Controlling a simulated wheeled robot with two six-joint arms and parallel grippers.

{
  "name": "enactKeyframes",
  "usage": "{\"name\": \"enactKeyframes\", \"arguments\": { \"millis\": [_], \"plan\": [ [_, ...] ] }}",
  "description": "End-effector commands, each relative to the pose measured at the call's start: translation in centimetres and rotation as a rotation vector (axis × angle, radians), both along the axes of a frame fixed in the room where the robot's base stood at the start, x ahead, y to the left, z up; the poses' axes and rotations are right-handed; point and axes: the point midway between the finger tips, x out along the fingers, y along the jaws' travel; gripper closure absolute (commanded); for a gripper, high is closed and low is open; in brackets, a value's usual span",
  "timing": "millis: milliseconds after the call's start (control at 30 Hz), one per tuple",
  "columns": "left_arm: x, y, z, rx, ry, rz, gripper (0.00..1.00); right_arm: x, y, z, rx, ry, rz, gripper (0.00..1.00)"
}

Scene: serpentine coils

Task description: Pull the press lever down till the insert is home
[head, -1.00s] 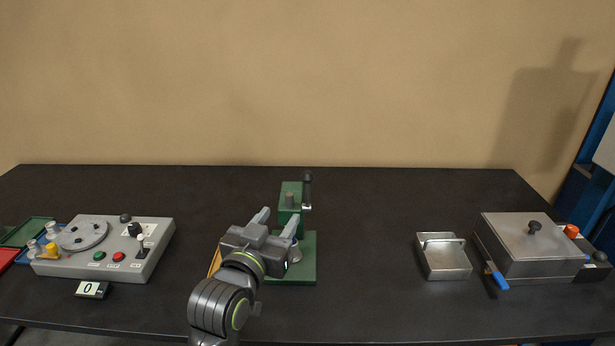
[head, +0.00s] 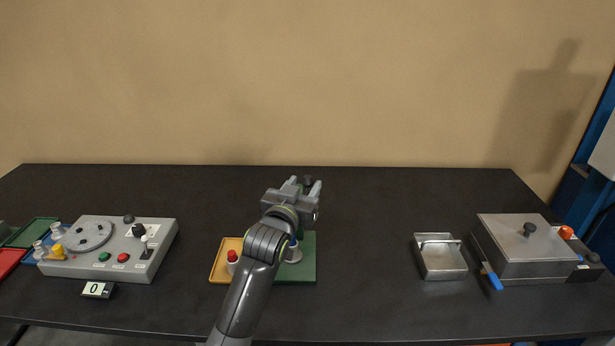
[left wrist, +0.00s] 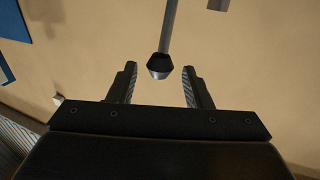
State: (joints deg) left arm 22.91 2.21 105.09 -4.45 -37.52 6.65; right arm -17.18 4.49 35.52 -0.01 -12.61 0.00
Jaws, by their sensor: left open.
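The press stands at the middle of the table; its green base (head: 308,262) shows, while my left arm hides most of its upright. The lever's dark knob (head: 308,181) shows at the top of the press, by my left gripper's fingertips. My left gripper (head: 303,185) is open. In the left wrist view, the grey lever rod (left wrist: 169,30) ends in the black knob (left wrist: 160,66), which appears between the open fingertips (left wrist: 159,70), apart from both. A pale grey piece (head: 295,254) on the base is partly hidden by my arm; I cannot tell how the insert sits. My right gripper is out of view.
A yellow tray (head: 218,272) with a red-topped piece (head: 232,257) lies left of the base. A grey control box (head: 120,235) is at left. A metal tray (head: 441,271) and a lidded metal box (head: 520,252) stand at right. The table between is clear.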

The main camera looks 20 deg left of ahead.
Motion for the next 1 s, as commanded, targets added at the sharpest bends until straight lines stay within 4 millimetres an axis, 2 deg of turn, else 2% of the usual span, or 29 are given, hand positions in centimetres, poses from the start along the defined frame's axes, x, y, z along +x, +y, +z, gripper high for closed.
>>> {"name": "enactKeyframes", "arguments": {
  "millis": [100, 300, 667, 1000],
  "plan": [
    [1.5, -0.1, 0.1, 0.001, 0.001, 0.000, 0.55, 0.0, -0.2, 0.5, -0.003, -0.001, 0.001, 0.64],
    [2.8, -0.1, 0.1, 0.001, 0.000, 0.000, 0.55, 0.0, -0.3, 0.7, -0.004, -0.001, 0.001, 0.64],
    [3.1, -0.1, 0.0, 0.000, 0.000, 0.000, 0.55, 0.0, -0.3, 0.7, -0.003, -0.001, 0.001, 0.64],
    [3.1, -0.1, 0.0, 0.000, 0.000, 0.000, 0.98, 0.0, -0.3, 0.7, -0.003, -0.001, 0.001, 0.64]
  ]
}}
